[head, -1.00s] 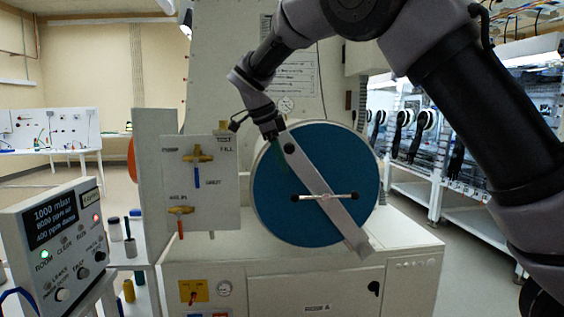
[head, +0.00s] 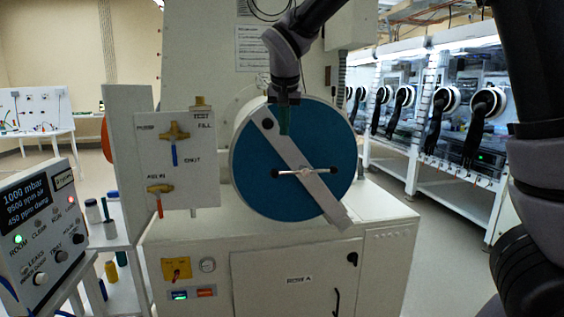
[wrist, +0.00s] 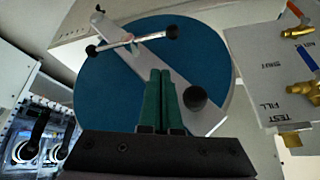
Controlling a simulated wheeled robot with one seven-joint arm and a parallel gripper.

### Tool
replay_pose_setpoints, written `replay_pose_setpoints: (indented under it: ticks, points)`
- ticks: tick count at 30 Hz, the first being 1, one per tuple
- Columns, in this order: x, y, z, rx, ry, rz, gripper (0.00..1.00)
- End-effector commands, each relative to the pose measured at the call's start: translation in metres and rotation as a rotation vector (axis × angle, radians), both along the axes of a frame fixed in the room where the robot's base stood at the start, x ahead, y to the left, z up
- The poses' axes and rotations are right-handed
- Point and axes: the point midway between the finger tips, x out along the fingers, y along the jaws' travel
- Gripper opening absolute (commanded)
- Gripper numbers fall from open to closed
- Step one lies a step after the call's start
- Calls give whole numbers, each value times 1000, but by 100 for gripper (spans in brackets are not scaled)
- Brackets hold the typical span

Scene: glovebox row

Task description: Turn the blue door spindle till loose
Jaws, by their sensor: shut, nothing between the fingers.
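The round blue door (head: 252,190) faces me on the white box, with a pale bar (head: 325,203) slanting across it from upper left to lower right. At its middle is the spindle, a thin silver cross-handle (head: 290,172) with dark ends, lying nearly level in the head view. The spindle handle (wrist: 145,37) also shows in the wrist view, beyond my fingertips. My gripper (head: 284,131) has green fingers pressed together, empty, in front of the door's upper part and above the spindle. In the wrist view my gripper (wrist: 159,72) lies over the bar, beside a black knob (wrist: 195,97).
A valve panel (head: 176,165) with brass valves stands left of the door. A control box (head: 42,235) with a lit display is at front left. Gloveboxes (head: 440,105) line the right; the floor before them is clear.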

Motion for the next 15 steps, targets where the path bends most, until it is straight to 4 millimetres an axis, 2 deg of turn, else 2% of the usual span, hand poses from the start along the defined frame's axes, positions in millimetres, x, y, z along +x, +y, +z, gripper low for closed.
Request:
replay_pose_setpoints:
  ticks: [3,8,11,15]
  points:
    - [-3,-6,7,-37,-56,197,0]
    - [-3,-7,8,-67,-95,310,0]
    - [2,-5,0,-70,-96,317,0]
    - [15,-2,-21,-72,-94,313,0]
